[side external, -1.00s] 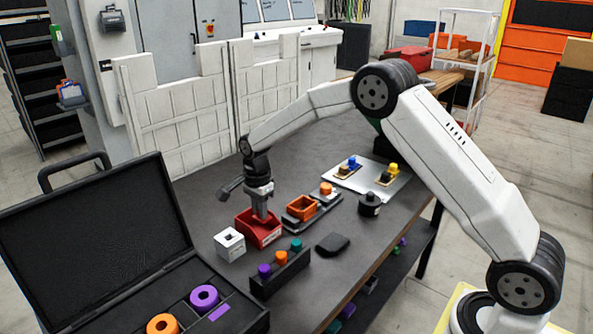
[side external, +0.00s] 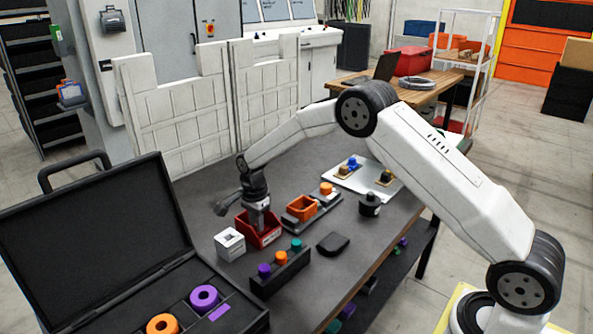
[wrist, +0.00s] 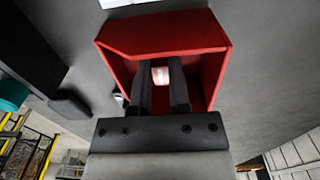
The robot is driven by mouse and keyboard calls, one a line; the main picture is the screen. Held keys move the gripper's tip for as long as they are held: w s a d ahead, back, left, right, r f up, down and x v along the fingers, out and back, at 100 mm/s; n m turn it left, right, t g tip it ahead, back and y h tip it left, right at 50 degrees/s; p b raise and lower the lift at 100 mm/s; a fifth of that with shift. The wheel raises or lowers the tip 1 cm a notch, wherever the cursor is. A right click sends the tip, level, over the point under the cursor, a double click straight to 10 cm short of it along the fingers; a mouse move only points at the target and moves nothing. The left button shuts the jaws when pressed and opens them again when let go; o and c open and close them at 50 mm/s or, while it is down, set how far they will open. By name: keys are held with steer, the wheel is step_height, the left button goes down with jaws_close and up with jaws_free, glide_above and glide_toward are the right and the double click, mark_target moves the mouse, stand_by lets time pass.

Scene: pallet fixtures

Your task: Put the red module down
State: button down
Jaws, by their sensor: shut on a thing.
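The red module (side external: 264,239), an open-topped red box, is at the middle of the dark table (side external: 205,195). It looks upright and low at the table top; whether its underside touches cannot be told. My gripper (side external: 258,220) points down into it from above, its fingertips hidden by the walls. In the wrist view the red module (wrist: 160,38) surrounds both fingers of my gripper (wrist: 161,82), with a pale patch between them. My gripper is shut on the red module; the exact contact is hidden.
A white block (side external: 230,243) stands close at the left. An orange box (side external: 302,208) on a dark fixture is at the right. A black rack (side external: 281,273) with coloured knobs and a black pad (side external: 333,243) are in front. An open black case (side external: 95,235) fills the left.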

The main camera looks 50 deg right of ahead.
steer(key=shift+f, duration=0.15)
steer(key=c, duration=0.6)
jaws_free()
step_height(320, 180, up, 12)
steer(key=shift+r, duration=0.15)
stand_by(0.3)
steer(key=shift+s, duration=0.1)
stand_by(0.4)
steer(key=s+f+n+t, duration=0.1)
steer(key=s+n, duration=0.5)
steer(key=s, duration=0.3)
steer(key=s+a+f+n, duration=0.1)
steer(key=s+n, duration=0.5)
steer(key=s, duration=0.3)
steer(key=s+f+n+t, duration=0.1)
steer(key=s+n, duration=0.5)
steer(key=s, duration=0.3)
steer(key=shift+s+a+f+t, duration=0.15)
steer(key=shift+s+f+t, duration=0.15)
steer(key=shift+s+f, duration=0.1)
